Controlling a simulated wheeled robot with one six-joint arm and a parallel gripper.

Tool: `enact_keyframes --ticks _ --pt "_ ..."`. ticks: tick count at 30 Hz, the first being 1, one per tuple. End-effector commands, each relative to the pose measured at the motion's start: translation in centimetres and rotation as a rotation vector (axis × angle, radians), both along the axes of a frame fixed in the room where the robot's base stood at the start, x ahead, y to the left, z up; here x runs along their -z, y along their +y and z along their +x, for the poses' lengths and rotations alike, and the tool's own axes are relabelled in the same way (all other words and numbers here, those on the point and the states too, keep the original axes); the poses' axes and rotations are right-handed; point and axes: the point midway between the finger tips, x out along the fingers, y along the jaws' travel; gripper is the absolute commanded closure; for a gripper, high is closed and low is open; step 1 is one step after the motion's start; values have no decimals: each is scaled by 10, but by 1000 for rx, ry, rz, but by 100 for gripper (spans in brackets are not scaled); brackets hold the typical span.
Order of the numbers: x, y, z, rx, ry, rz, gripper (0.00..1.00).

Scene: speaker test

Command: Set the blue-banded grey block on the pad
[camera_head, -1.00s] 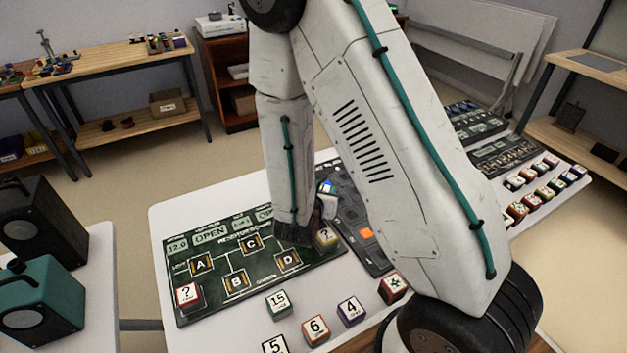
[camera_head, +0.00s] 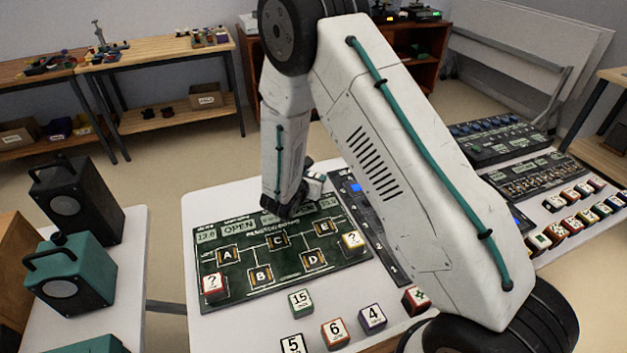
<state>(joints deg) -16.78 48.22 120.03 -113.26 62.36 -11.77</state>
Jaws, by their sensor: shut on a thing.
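My gripper (camera_head: 296,204) is over the far edge of the dark green board (camera_head: 215,284), mostly hidden by its own wrist. It is shut on a pale block (camera_head: 315,181), of which a small part shows at its right side. I cannot make out a blue band on it. I cannot tell which surface is the pad. No other blue-banded grey block is clearly visible.
The board carries marked spots A to E and two "?" blocks (camera_head: 214,286) (camera_head: 352,241). Numbered blocks (camera_head: 301,301) stand in front. A dark panel strip (camera_head: 378,249) lies to the right, partly behind my arm. Speakers (camera_head: 70,275) stand at left.

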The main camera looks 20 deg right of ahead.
Motion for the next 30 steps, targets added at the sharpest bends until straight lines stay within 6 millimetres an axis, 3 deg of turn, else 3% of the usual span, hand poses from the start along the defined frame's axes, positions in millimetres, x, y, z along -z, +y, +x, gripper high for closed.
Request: enact_keyframes --ticks 2,12,13,15,25,30 --pt "9 0 0 0 1 -1 84" --pt "11 0 0 0 -1 0 84" --pt "11 0 0 0 -1 0 55" --pt "11 0 0 0 -1 0 38" --pt "8 0 0 1 -2 1 38" --pt "-1 16 -14 -3 -2 0 38"
